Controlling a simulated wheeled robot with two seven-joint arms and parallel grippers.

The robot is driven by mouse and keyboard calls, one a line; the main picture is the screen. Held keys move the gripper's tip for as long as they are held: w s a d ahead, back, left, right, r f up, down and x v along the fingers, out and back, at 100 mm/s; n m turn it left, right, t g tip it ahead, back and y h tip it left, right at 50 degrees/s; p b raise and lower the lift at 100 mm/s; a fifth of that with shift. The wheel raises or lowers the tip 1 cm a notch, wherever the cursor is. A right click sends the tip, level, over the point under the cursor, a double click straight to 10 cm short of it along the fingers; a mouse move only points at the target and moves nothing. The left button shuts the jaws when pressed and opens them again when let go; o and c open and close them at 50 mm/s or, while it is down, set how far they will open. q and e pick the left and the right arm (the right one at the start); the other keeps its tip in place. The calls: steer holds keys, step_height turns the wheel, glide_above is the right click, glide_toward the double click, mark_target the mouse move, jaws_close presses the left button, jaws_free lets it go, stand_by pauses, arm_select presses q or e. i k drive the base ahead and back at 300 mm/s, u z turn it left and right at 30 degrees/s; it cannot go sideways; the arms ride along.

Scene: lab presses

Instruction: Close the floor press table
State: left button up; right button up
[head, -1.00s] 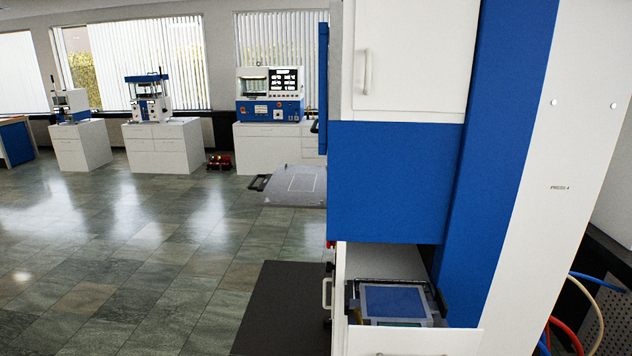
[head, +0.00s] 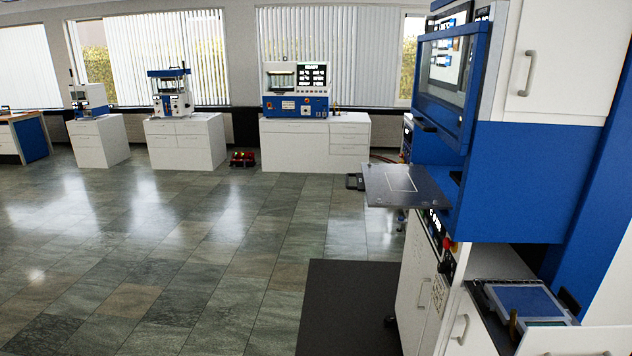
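The floor press (head: 518,190) is a tall blue and white cabinet at the right of the head view. Its flat grey table (head: 408,186) sticks out from the front at mid height, to the left in the picture. A dark handle (head: 355,182) is on the table's outer end. A white outline is marked on the table's top, and nothing rests on it. Neither of my grippers shows in the head view.
A dark mat (head: 350,305) lies on the floor before the press. An open lower drawer (head: 572,340) holds a blue-topped device (head: 522,299). White cabinets with smaller presses stand along the window wall. A red object (head: 243,159) sits on the floor there. The tiled floor at left is clear.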

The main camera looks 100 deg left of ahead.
mark_target(398, 186)
steer(key=k, duration=1)
steer(key=u, duration=2.65)
steer(key=i, duration=2.1)
steer(key=z, duration=0.75)
